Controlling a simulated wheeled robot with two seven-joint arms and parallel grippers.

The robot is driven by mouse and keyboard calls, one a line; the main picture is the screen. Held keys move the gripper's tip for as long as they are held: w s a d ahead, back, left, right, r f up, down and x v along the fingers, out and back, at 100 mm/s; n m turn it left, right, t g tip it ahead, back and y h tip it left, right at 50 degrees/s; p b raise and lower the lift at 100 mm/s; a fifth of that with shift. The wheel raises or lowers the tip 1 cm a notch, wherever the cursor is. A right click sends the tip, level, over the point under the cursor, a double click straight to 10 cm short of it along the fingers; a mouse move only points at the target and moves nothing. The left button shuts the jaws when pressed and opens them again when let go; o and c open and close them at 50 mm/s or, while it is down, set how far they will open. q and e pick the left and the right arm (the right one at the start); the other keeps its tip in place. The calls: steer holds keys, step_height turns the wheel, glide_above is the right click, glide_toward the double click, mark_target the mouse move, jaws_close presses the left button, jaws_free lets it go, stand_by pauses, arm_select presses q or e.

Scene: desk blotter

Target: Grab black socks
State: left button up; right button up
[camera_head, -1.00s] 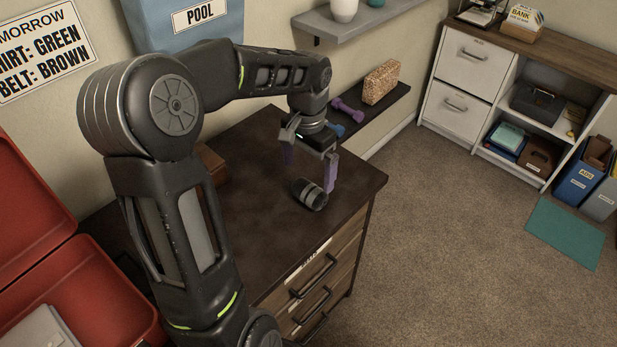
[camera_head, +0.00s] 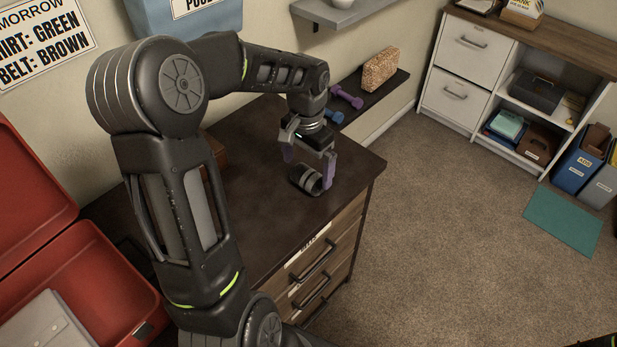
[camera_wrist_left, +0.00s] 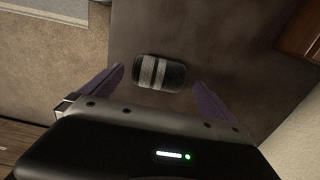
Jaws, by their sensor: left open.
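The black socks (camera_head: 307,179) are a rolled dark bundle with grey stripes, lying on the dark dresser top (camera_head: 262,207) near its right end. In the left wrist view the socks (camera_wrist_left: 160,72) lie just ahead of and between the two purple fingertips. My left gripper (camera_head: 308,168) is open, pointing down over the socks, with one finger on each side. I see no grip on the socks. It also shows in the left wrist view (camera_wrist_left: 158,82). My right gripper is not in view.
An open red suitcase (camera_head: 105,268) stands at left with a grey item inside. A brown box (camera_head: 215,150) sits behind my left arm on the dresser. A wall shelf (camera_head: 372,98) holds dumbbells and a speckled block. The dresser top around the socks is clear.

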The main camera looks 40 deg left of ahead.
mark_target(307, 174)
arm_select(q)
step_height(307, 174, down, 4)
steer(key=shift+s+f, duration=0.1)
steer(key=shift+f, duration=0.1)
stand_by(0.5)
steer(key=c, duration=1.4)
step_height(307, 174, up, 10)
steer(key=shift+r, duration=0.1)
stand_by(0.5)
